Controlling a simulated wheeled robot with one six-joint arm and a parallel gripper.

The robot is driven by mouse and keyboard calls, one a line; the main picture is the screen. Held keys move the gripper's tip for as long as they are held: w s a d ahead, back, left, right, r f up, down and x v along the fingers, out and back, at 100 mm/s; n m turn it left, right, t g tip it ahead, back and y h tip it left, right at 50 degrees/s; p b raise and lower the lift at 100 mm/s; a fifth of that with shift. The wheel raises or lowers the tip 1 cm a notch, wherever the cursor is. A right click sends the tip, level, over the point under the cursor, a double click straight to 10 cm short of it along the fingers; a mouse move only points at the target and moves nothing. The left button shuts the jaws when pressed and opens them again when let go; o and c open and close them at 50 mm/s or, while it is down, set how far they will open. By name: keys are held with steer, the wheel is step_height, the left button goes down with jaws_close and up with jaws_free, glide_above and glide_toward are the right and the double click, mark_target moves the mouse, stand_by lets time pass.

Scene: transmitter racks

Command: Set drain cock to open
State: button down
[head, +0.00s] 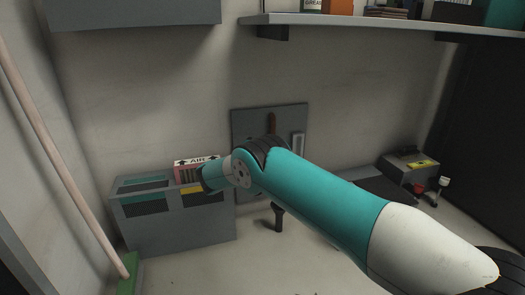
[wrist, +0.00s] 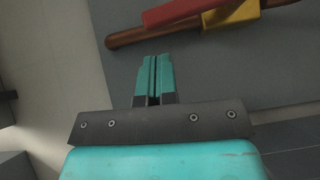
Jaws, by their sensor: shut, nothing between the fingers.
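In the wrist view, a copper-coloured pipe (wrist: 125,38) runs slantwise across a grey panel at the top. A yellow valve body (wrist: 232,20) sits on it at the upper right. A red lever (wrist: 172,13) extends left from the yellow body, roughly along the pipe; its upper part is cut off by the frame. My gripper (wrist: 153,62) has its teal fingers together, with nothing between them. The fingertips appear below the pipe in the picture, apart from pipe and lever. In the head view, the grey wall panel (head: 243,122) is partly hidden by my arm.
A pinkish pole (head: 60,155) leans at the far left. A shelf (head: 385,23) overhangs at the upper right. A grey box (head: 405,165) stands at the right.

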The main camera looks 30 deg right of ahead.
steer(key=w+a+f+p+v, duration=0.1)
steer(key=p+v, duration=0.4)
steer(key=v, duration=0.6)
step_height(320, 180, up, 9)
steer(key=a+m+g+y+p, duration=0.1)
steer(key=g+y+p, duration=0.1)
steer(key=y+p, duration=0.25)
steer(key=s+a+r+g+y+p, duration=0.2)
steer(key=s+a+r+y+p, duration=0.15)
steer(key=s+r+y, duration=0.5)
steer(key=s+a+r+g+y+p, duration=0.2)
steer(key=s+r, duration=0.3)
steer(key=s, duration=0.7)
steer(key=s+a+r+n+g+y+p, duration=0.1)
steer(key=s+a+r+g+p, duration=0.3)
steer(key=s, duration=0.7)
steer(key=s+a+r+y+b, duration=0.1)
steer(key=s+r+y, duration=0.1)
steer(key=s+r, duration=0.75)
steer(key=s+r+p, duration=0.3)
steer(key=r+p, duration=3.2)
steer(key=p, duration=0.3)
steer(key=shift+s+n, duration=0.15)
steer(key=shift+n, duration=0.15)
steer(key=shift+f, duration=0.1)
